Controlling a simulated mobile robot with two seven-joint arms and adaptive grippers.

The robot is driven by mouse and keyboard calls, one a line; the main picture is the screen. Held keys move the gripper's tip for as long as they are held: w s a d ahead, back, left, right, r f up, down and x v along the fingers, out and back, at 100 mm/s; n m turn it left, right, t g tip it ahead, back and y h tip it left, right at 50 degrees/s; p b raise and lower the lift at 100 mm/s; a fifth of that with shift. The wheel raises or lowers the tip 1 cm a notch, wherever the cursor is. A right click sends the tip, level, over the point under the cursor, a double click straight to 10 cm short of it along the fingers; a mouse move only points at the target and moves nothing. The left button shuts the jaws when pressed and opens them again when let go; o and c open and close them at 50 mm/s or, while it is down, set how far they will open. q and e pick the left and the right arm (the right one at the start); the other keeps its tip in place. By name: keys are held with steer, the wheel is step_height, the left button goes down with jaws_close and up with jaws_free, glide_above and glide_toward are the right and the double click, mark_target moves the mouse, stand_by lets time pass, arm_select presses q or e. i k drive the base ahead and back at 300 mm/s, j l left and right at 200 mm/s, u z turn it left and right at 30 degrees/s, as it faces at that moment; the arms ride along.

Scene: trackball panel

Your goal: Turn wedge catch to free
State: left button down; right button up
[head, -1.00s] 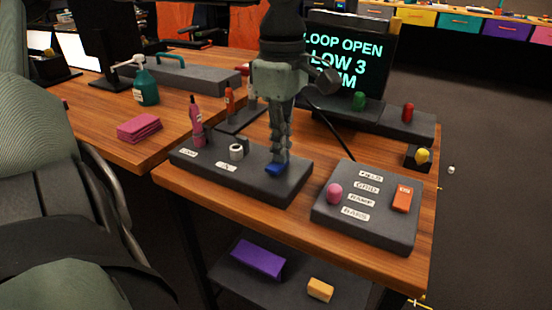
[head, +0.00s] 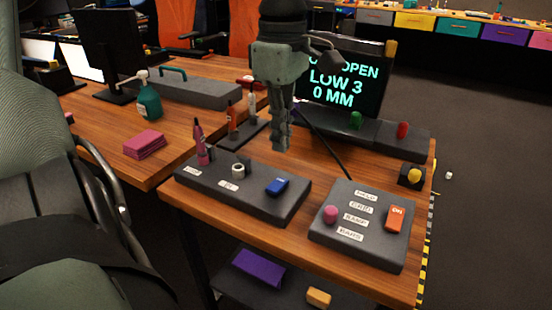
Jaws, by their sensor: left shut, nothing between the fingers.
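A white ring-shaped knob (head: 238,170) and an upright magenta piece (head: 201,143) are further left on that panel. Small white labels lie in front of them, too small to read surely. My left gripper (head: 281,148) points down, shut and empty, above and behind the blue block in the picture and apart from it. My right gripper is not in view.
A second grey panel (head: 375,250) at right carries a pink ball (head: 330,214), an orange switch (head: 396,217) and several labels. Behind stands a screen (head: 345,85) reading "LOW 3" and "0 MM". A yellow knob (head: 414,175) is at the right edge. A cable crosses the desk.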

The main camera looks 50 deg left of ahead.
mark_target(292, 113)
steer(key=k+j, duration=0.25)
steer(key=k, duration=0.2)
steer(key=k+j, duration=0.3)
steer(key=k, duration=0.2)
steer(key=k+j, duration=0.25)
steer(key=k, duration=0.2)
